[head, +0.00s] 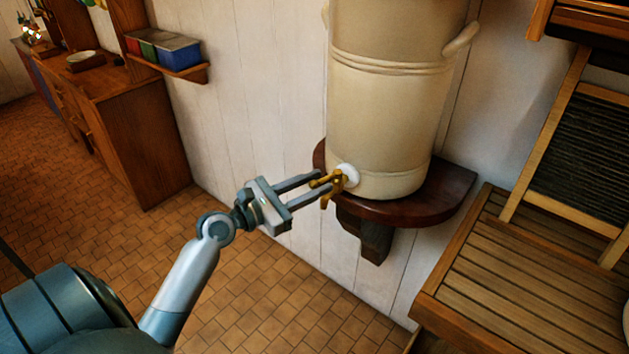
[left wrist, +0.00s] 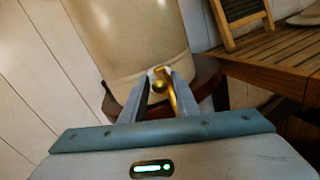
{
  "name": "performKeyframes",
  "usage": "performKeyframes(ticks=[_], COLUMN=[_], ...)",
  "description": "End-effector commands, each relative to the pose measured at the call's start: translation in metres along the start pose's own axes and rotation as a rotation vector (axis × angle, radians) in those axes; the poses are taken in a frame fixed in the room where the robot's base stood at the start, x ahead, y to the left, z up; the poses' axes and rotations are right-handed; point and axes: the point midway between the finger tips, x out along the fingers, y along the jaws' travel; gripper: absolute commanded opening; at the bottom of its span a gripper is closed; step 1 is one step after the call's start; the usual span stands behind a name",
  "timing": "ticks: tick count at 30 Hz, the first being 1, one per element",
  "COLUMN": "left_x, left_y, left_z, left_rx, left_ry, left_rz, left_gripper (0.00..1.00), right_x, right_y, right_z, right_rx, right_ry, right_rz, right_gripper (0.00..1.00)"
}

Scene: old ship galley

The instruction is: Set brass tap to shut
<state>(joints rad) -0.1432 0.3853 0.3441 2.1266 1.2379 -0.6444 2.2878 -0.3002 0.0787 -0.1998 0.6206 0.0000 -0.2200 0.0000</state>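The brass tap (head: 339,182) sticks out from a white collar low on the front of a cream urn (head: 385,110). In the left wrist view the tap (left wrist: 162,80) shows between my fingers, with a rounded knob and a slanting brass bar close to the right finger. My left gripper (head: 318,186) reaches the tap from the left, its two fingers apart on either side of the brass. It also shows in the left wrist view (left wrist: 160,94). I cannot tell whether a finger touches the tap. My right gripper is not in view.
The urn stands on a dark wooden wall shelf (head: 440,195). A slatted wooden bench (head: 520,285) with a washboard (head: 588,150) is at the right. A small shelf of coloured tins (head: 163,48) and a wooden cabinet (head: 140,130) are at the left. The tiled floor (head: 260,290) is clear.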

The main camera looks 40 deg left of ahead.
Motion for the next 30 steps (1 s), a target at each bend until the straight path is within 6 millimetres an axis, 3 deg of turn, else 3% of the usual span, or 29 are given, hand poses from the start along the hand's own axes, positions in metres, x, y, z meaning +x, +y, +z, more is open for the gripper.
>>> performKeyframes(ticks=[9, 13, 23, 30], left_x=[0.002, 0.002, 0.002, 0.001], left_y=[0.0, 0.0, 0.0, 0.003], left_z=[-0.001, -0.001, -0.002, -0.004], left_rx=[0.0, -0.001, -0.001, 0.002], left_ry=[0.001, 0.001, -0.001, -0.011], left_rz=[0.0, 0.0, -0.01, -0.067], left_gripper=[0.28, 0.0, 0.0, 0.0], right_x=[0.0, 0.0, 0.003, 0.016], right_y=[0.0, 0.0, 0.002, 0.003], right_z=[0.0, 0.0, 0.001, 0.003], right_rx=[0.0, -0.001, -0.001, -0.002], right_ry=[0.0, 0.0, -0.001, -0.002], right_rz=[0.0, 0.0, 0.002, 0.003], right_gripper=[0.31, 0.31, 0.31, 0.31])
